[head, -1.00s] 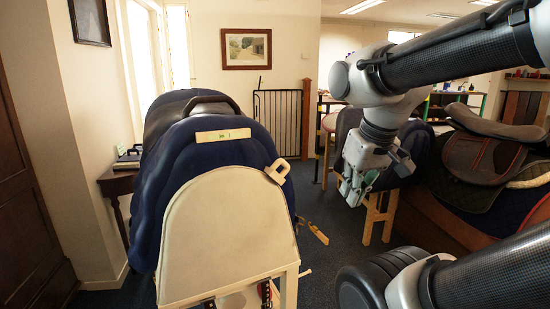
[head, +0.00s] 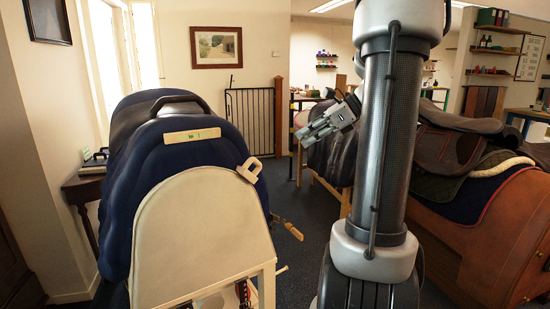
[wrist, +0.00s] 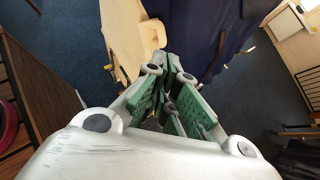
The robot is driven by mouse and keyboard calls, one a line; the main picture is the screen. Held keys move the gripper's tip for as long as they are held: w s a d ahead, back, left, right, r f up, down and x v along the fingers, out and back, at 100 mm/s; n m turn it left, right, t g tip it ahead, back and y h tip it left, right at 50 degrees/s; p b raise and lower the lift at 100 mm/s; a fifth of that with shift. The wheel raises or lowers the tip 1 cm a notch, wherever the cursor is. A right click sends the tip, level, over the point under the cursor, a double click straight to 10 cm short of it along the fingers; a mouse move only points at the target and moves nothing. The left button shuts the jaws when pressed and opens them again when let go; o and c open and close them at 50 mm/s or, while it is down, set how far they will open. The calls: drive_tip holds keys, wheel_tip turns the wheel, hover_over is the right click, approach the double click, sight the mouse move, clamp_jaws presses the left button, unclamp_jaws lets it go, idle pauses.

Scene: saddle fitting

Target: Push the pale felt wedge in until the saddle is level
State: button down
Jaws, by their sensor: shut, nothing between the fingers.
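The saddle (head: 125,185), in a navy quilted cover, sits on a stand behind a cream rounded board (head: 200,230). A pale level strip with a green vial (head: 192,135) lies across its top; its right end looks slightly higher in the head view. A pale tab with a hole, probably the felt wedge's end (head: 249,170), sticks out at the board's upper right edge. It seems to show in the wrist view (wrist: 152,34) too. How deep it sits is hidden. My gripper (head: 302,140) is shut and empty, right of the saddle, pointing left, apart from the tab.
An orange-brown piece (head: 288,228) juts from the stand's right side. A dark side table (head: 82,190) stands left. Other saddles on a brown stand (head: 500,235) fill the right. Dark carpet is open between the saddle and my arm.

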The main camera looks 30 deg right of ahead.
sight(245, 166)
drive_tip(key=x, duration=1.4)
drive_tip(key=shift+s+a, duration=0.1)
